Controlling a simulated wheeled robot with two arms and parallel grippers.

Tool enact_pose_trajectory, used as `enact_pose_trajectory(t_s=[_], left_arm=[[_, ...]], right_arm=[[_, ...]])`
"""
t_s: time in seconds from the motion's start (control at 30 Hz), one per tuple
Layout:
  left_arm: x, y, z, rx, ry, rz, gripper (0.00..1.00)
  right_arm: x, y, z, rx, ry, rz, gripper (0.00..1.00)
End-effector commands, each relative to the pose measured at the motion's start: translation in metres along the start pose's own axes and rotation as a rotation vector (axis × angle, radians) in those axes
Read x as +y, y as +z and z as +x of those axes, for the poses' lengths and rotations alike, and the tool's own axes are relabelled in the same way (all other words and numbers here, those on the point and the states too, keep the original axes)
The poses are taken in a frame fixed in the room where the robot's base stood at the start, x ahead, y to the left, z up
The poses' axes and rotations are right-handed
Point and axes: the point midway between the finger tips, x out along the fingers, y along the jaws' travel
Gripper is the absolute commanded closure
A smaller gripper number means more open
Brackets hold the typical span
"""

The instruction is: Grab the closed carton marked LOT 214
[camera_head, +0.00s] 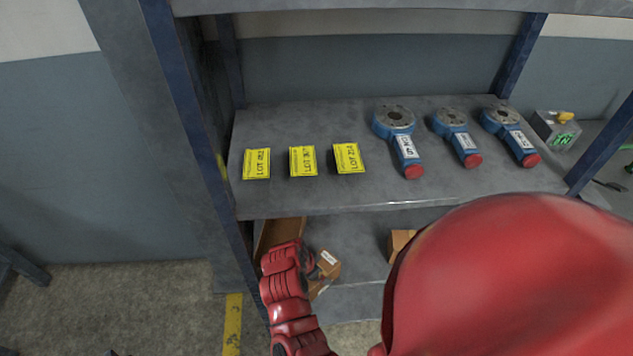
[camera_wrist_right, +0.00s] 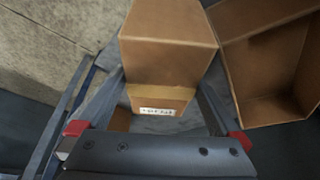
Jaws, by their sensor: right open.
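A small brown carton with a white label (camera_wrist_right: 160,104) lies between the spread red-tipped fingers of my right gripper (camera_wrist_right: 157,134) in the right wrist view. The label's print is too blurred to read for sure. The gripper is open, with space on both sides of the carton. In the head view a labelled carton (camera_head: 329,262) sits on the lower shelf, beside the hand of a red arm of mine. A larger plain brown carton face (camera_wrist_right: 168,38) shows just above the label in the wrist view. My left gripper is not seen.
An open, empty-looking carton (camera_wrist_right: 268,70) stands at the right in the wrist view. Another brown carton (camera_head: 400,241) is partly hidden on the lower shelf. The upper shelf (camera_head: 310,200) overhangs them, bearing yellow lot cards (camera_head: 302,161) and blue tools (camera_head: 455,135). A shelf post (camera_head: 190,100) stands left.

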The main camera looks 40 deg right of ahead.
Motion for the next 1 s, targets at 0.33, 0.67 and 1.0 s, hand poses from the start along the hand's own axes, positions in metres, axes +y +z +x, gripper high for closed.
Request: enact_pose_trajectory(t_s=[0.33, 0.67, 1.0], left_arm=[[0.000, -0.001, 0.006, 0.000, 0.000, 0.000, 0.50], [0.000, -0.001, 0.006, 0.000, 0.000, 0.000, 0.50], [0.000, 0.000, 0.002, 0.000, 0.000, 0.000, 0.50]], right_arm=[[-0.001, 0.003, 0.043, 0.000, 0.003, 0.000, 0.00], [-0.002, 0.002, 0.047, 0.002, -0.002, 0.001, 0.00], [-0.002, 0.004, 0.049, 0.001, -0.001, 0.000, 0.00]])
